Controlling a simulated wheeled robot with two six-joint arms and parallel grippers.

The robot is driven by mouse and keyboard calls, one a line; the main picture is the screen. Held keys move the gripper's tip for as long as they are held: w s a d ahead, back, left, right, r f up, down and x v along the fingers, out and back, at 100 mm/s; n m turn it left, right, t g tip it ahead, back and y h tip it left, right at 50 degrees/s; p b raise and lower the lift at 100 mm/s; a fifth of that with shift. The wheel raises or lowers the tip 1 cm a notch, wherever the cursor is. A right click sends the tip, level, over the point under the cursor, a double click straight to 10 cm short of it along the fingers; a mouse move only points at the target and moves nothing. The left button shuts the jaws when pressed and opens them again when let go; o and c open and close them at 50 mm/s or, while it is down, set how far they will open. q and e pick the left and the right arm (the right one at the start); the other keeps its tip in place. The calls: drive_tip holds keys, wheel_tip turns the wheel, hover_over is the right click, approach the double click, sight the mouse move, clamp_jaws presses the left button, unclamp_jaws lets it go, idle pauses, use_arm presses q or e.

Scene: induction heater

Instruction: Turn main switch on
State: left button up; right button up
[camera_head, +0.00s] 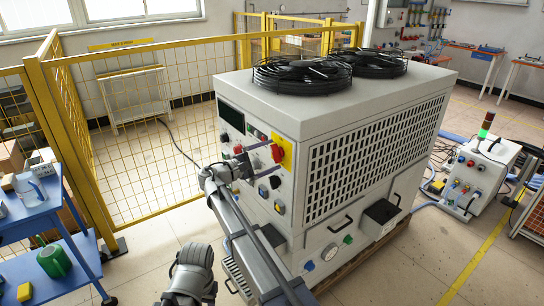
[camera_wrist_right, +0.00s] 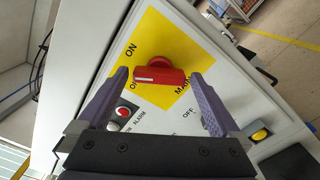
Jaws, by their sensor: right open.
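The main switch (camera_head: 277,153) is a red rotary handle on a yellow plate (camera_head: 287,146), high on the front panel of the large grey machine. In the right wrist view the red handle (camera_wrist_right: 160,76) lies crosswise, with a white mark at its left end. "ON" is printed on the plate above left of it; other lettering is partly hidden. My right gripper (camera_head: 259,162) is open in front of the panel. In the wrist view its purple fingers (camera_wrist_right: 158,77) stand on either side of the handle, with no clear contact. My left gripper is not visible.
Other buttons and knobs sit close by, including a red button (camera_wrist_right: 124,112) and a yellow one (camera_wrist_right: 260,134). Fans (camera_head: 300,73) top the machine (camera_head: 410,83). A yellow fence (camera_head: 120,130) and a blue cart (camera_head: 60,250) stand left. A control box (camera_head: 478,178) stands right.

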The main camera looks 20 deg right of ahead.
drive_tip(key=v, duration=0.6)
drive_tip(key=shift+a, duration=0.35)
drive_tip(key=shift+s, duration=0.1)
